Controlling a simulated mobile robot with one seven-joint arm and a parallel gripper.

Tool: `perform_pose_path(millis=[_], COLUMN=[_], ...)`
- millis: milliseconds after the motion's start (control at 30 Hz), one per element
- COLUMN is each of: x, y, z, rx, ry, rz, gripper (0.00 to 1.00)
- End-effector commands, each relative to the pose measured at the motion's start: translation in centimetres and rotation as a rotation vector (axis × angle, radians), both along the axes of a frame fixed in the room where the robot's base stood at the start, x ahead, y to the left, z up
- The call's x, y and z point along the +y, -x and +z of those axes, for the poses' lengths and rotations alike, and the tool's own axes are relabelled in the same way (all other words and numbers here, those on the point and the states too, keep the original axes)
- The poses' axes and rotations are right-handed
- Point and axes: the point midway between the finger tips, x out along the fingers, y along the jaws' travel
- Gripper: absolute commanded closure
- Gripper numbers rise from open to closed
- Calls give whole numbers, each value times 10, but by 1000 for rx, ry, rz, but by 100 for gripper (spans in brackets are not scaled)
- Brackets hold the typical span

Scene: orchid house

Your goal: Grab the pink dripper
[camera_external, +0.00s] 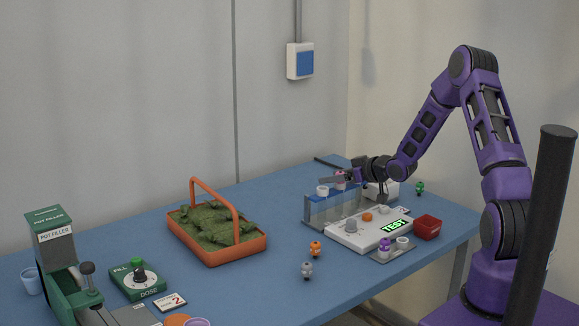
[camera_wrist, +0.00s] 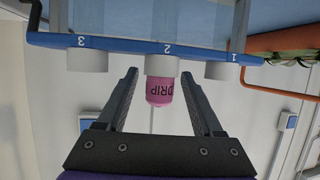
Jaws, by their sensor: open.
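The pink dripper (camera_wrist: 160,93), lettered "DRIP", sits in the white holder marked 2 on the blue rack (camera_wrist: 120,46) in the wrist view, which is upside down. My gripper (camera_wrist: 159,76) is open, with one dark finger on each side of the pink dripper and a visible gap to both. In the external view the pink dripper (camera_external: 340,174) is a small pink spot at the top of the rack (camera_external: 318,212), partly hidden by my gripper (camera_external: 348,179). The white holders marked 1 and 3 show no dripper.
A white device with a green "TEST" display (camera_external: 394,227) stands beside the rack. An orange basket (camera_external: 240,252) stands left.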

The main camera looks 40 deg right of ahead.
Motion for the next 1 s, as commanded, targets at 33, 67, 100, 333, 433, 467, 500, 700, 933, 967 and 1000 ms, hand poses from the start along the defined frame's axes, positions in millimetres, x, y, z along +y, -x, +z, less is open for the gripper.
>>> perform_pose_path(millis=[33, 67, 100, 333, 433, 467, 500, 700, 933, 967, 1000], x=[1, 1, 2, 2, 2, 1, 1, 1, 1, 1, 1], y=[-6, -8, -10, -12, -12, -12, -12, -12, -12, -12, -12], z=[-2, -4, -5, -5, -5, -5, -5, -5, -5, -5, -5], rx=[-1, -1, 0, -1, -1, 0, 0, 0, 0, 0, 0], ry=[0, 0, 0, 1, 0, 0, 0, 1, 0, 0, 0], rz=[0, 0, 0, -1, -1, -1, -1, -1, -1, -1, -1], gripper=[32, 32, 32, 32, 46, 52, 59, 95, 100, 100, 100])
